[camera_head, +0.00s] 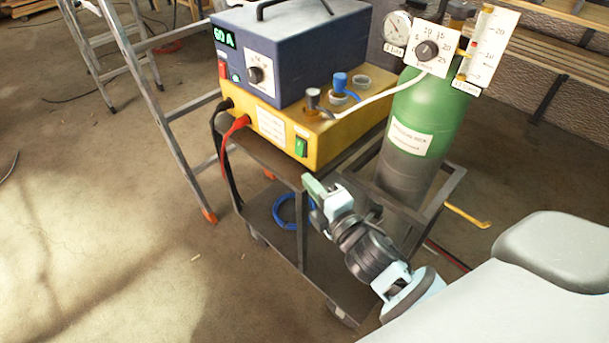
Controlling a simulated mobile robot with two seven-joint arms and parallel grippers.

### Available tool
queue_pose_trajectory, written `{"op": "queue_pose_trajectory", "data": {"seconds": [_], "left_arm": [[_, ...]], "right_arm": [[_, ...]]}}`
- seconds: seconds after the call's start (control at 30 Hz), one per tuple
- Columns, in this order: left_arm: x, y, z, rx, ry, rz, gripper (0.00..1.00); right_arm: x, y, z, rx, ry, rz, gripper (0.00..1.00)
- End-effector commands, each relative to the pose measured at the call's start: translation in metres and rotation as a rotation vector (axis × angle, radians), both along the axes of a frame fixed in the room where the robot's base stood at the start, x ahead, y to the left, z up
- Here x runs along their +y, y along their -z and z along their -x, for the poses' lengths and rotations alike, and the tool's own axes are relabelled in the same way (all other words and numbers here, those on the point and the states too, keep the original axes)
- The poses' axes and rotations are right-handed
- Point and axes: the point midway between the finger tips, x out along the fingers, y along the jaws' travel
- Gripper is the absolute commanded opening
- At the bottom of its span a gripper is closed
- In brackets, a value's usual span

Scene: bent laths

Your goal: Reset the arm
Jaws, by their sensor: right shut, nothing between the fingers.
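My right gripper (312,189) is at the upper end of my right arm, in front of the near side of a dark metal cart (302,232). Its fingers are shut with nothing seen between them. The arm reaches up and left from the lower right, and the gripper sits below the yellow box's green switch, apart from it as far as I can tell. My left gripper is not in view.
The cart carries a yellow box (271,124), a blue power unit (290,50) reading 60 A, and a green gas cylinder (424,118) with gauges. A blue cable coil (291,211) lies on the lower shelf. A ladder (146,88) stands behind left. The left floor is mostly clear.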

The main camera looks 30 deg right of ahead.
Motion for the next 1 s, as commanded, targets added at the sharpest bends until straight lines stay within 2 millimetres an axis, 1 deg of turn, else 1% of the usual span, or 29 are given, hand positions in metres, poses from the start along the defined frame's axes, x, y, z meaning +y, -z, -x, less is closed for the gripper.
{"op": "queue_pose_trajectory", "data": {"seconds": [0.13, 0.57, 0.67, 0.77, 0.83, 0.87, 0.9, 0.97, 1.0], "left_arm": [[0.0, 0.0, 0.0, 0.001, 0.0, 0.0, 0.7], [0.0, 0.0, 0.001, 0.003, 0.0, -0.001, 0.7], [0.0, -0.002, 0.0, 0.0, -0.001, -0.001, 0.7], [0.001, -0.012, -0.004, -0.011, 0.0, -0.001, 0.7], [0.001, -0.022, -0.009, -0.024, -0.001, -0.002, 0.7], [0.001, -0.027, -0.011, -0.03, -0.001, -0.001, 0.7], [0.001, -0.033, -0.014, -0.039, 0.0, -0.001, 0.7], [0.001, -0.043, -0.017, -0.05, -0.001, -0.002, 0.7], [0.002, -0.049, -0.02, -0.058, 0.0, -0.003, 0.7]], "right_arm": [[-0.001, 0.0, 0.003, 0.0, 0.0, 0.0, 0.0], [0.0, 0.0, 0.003, 0.0, 0.0, 0.0, 0.0], [0.0, 0.004, 0.007, 0.018, 0.0, -0.022, 0.0], [0.0, 0.018, 0.023, 0.083, 0.005, -0.108, 0.0], [0.0, 0.033, 0.043, 0.157, 0.016, -0.21, 0.0], [0.001, 0.04, 0.054, 0.194, 0.023, -0.263, 0.0], [0.001, 0.05, 0.069, 0.246, 0.037, -0.338, 0.0], [0.002, 0.064, 0.094, 0.325, 0.063, -0.455, 0.0], [0.002, 0.073, 0.112, 0.376, 0.085, -0.533, 0.0]]}}
